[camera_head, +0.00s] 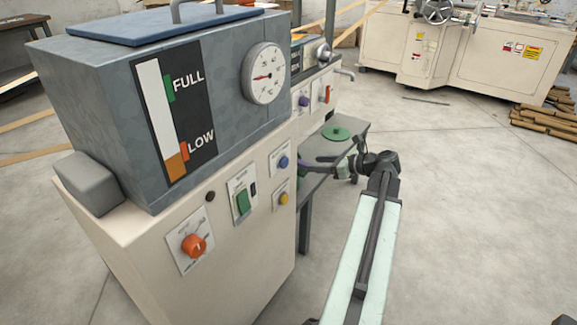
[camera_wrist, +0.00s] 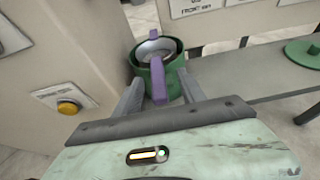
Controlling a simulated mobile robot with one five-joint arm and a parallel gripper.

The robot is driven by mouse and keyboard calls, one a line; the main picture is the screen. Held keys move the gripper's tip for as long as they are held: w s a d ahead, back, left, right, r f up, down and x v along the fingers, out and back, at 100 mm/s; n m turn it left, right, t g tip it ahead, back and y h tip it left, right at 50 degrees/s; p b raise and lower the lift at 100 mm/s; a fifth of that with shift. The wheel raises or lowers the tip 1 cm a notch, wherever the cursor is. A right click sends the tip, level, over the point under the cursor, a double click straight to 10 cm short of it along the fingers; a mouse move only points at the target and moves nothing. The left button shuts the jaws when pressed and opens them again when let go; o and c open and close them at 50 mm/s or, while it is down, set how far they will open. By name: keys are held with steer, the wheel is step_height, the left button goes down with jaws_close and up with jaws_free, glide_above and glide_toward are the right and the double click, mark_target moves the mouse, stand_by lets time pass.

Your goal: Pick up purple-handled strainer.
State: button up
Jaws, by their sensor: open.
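The purple-handled strainer (camera_wrist: 158,82) rests in a green pot (camera_wrist: 177,79) in the wrist view, its round metal bowl inside the pot and its purple handle reaching over the rim toward me. My gripper (camera_wrist: 162,80) is open, with one finger on each side of the handle. I cannot tell if either finger touches it. In the head view, my gripper (camera_head: 320,162) is beyond the grey machine's right edge, and a bit of purple handle (camera_head: 303,166) shows beside it. The pot is hidden there.
The machine (camera_head: 240,250) with the gauge stands close on the left. A grey table (camera_head: 318,183) holds a green lidlike disc (camera_head: 337,133), which also shows in the wrist view (camera_wrist: 303,53). Boards (camera_head: 545,128) lie at the far right.

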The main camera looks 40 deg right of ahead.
mark_target(306, 163)
steer(key=x, duration=0.1)
steer(key=b+x, duration=0.1)
steer(key=x, duration=0.3)
steer(key=shift+w+a+b, duration=0.1)
steer(key=shift+a+b, duration=0.2)
steer(key=shift+b, duration=0.05)
steer(key=shift+r, duration=0.1)
jaws_close()
